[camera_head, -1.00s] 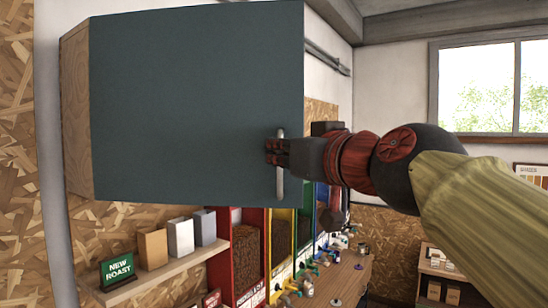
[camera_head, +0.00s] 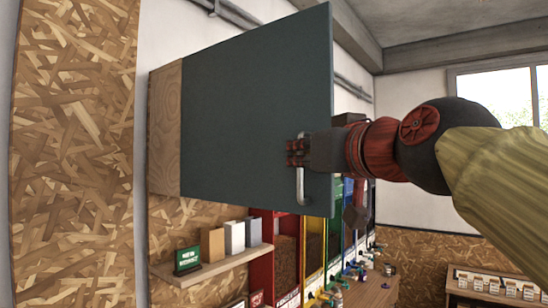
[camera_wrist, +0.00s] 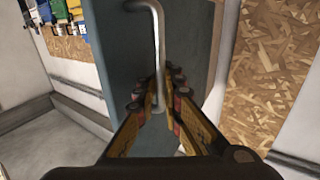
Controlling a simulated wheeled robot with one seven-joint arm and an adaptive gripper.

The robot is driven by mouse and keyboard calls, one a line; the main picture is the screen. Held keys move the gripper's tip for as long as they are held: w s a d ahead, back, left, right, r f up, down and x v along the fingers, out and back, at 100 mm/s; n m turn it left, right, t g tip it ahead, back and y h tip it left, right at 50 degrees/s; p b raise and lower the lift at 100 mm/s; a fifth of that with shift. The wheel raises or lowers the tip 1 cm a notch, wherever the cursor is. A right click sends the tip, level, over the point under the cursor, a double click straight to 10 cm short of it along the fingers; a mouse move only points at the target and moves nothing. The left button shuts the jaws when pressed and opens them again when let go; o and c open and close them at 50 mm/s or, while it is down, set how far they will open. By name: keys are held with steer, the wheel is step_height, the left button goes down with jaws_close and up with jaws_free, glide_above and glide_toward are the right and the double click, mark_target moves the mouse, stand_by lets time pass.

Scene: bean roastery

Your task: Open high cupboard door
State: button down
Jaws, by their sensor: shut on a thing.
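The high cupboard has a dark teal door (camera_head: 255,120) and a pale wooden side (camera_head: 166,130) at its left in the head view. The door's plane is turned out from the wall line, with its right edge nearer me, so it stands ajar. The inside of the cupboard is hidden behind the door. A light metal bar handle (camera_head: 300,187) stands upright near the door's right edge. In the wrist view, the handle (camera_wrist: 158,40) runs down between the fingers of my gripper (camera_wrist: 160,98).
Below the cupboard, a small wall shelf (camera_head: 205,272) bears bags and a green sign (camera_head: 187,260). Coloured bean dispensers (camera_head: 312,245) stand along the wall over a wooden counter (camera_head: 375,290). A chipboard panel (camera_head: 75,150) fills the left.

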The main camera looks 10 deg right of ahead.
steer(key=c, duration=2.4)
jaws_free()
steer(key=shift+o, duration=0.5)
steer(key=shift+s+d, duration=0.1)
steer(key=shift+d, duration=0.1)
steer(key=s+d, duration=0.1)
steer(key=s, duration=1)
steer(key=shift+s+d, duration=0.3)
steer(key=shift+s, duration=0.1)
